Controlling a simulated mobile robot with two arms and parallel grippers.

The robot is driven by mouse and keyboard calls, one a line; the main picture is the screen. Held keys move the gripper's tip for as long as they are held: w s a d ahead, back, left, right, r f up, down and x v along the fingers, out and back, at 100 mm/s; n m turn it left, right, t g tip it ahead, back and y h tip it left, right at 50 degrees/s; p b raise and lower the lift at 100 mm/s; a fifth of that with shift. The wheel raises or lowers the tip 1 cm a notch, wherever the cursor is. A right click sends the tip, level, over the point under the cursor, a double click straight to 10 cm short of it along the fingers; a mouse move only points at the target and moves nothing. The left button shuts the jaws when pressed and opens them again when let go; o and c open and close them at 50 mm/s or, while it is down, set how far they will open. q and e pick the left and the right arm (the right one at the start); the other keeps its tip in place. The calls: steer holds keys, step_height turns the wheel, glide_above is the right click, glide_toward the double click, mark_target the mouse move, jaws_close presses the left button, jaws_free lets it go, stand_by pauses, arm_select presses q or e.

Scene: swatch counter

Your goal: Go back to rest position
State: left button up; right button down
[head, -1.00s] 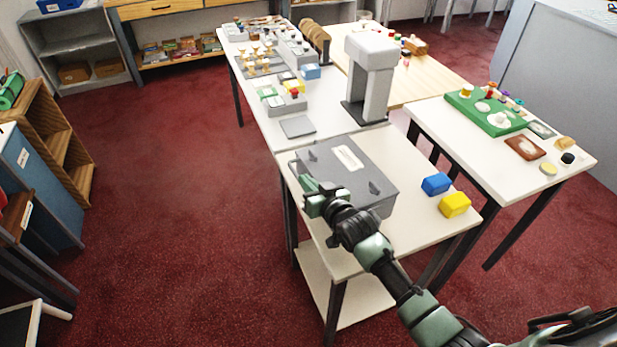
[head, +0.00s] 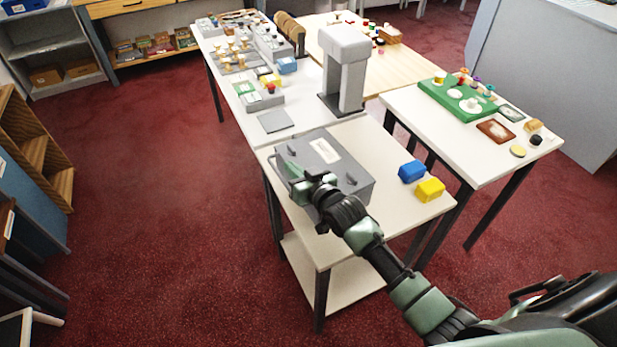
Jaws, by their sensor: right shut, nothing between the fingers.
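My right arm comes in from the lower right, and its green and black right gripper (head: 290,170) is over the left front part of a grey box (head: 352,172) in the head view. The gripper is shut and empty. Its fingertips are hard to make out against the box, and I cannot tell whether they touch it. The arm hides the box's front left side. My left gripper is not in view.
The box stands on a white table (head: 397,204) beside a blue block (head: 412,171) and a yellow block (head: 430,190). A grey stand (head: 344,68) rises behind. A side table at right holds a green board (head: 455,100). Red floor (head: 150,200) is free at left.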

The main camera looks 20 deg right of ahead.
steer(key=shift+b+v, duration=0.65)
steer(key=shift+v, duration=3.3)
steer(key=s+f+n+g+h, duration=0.1)
steer(key=s+f+g, duration=0.25)
steer(key=s, duration=0.65)
steer(key=s+f+g+h, duration=0.15)
steer(key=s+g, duration=0.25)
steer(key=s, duration=0.6)
steer(key=s+f+n+g, duration=0.1)
steer(key=s+f+g, duration=0.3)
steer(key=s, duration=0.6)
step_height(320, 180, down, 26)
steer(key=g+b, duration=0.1)
steer(key=b, duration=0.1)
steer(key=s+d+f+g+b, duration=0.1)
steer(key=s+d+f, duration=0.1)
steer(key=s+f, duration=1.6)
steer(key=shift+s+d+f, duration=0.3)
steer(key=shift+d+f, duration=0.05)
steer(key=shift+f, duration=0.3)
